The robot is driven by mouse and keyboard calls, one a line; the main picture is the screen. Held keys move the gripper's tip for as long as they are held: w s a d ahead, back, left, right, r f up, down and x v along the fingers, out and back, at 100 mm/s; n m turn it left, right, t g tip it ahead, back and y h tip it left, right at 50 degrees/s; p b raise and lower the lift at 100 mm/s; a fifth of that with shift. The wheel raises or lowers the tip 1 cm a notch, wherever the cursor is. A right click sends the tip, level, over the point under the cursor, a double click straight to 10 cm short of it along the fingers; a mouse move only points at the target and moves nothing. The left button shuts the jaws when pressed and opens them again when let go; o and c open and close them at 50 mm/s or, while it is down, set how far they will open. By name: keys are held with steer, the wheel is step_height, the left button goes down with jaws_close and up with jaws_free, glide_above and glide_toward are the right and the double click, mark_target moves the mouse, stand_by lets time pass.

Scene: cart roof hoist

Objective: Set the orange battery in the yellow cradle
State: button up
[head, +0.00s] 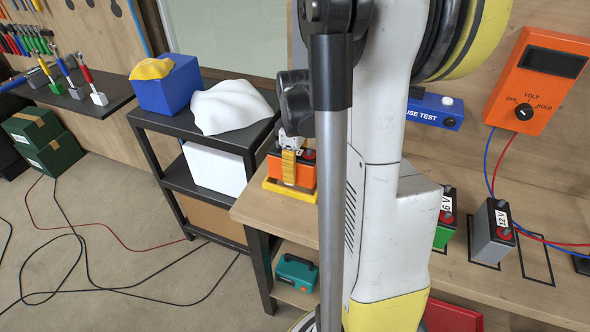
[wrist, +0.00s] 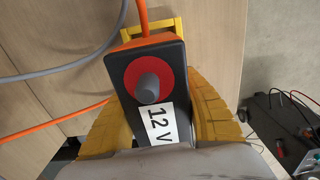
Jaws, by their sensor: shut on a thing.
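The orange battery (head: 306,172) has a black top with a red-ringed terminal and a white "12 V" label. My gripper (head: 289,167) is shut on it, one yellow finger showing across its near side. In the wrist view the battery (wrist: 150,85) lies between both yellow fingers, its black top facing the camera. The yellow cradle (head: 272,187) is directly under the battery at the left end of the bench. A corner of the cradle (wrist: 172,24) shows past the battery in the wrist view. I cannot tell whether the battery touches the cradle floor.
My arm hides the bench's middle. A green 6 V battery (head: 443,232) and a grey 12 V battery (head: 490,235) stand to the right. An orange volt meter (head: 535,80) with red and blue leads is on the wall. A black cart (head: 180,128) stands left of the bench.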

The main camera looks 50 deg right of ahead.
steer(key=shift+f+b, duration=1.05)
steer(key=shift+f, duration=0.2)
steer(key=o, duration=1.4)
steer(key=shift+o, duration=0.2)
steer(key=shift+r, duration=0.1)
step_height(320, 180, up, 12)
steer(key=shift+f, duration=0.1)
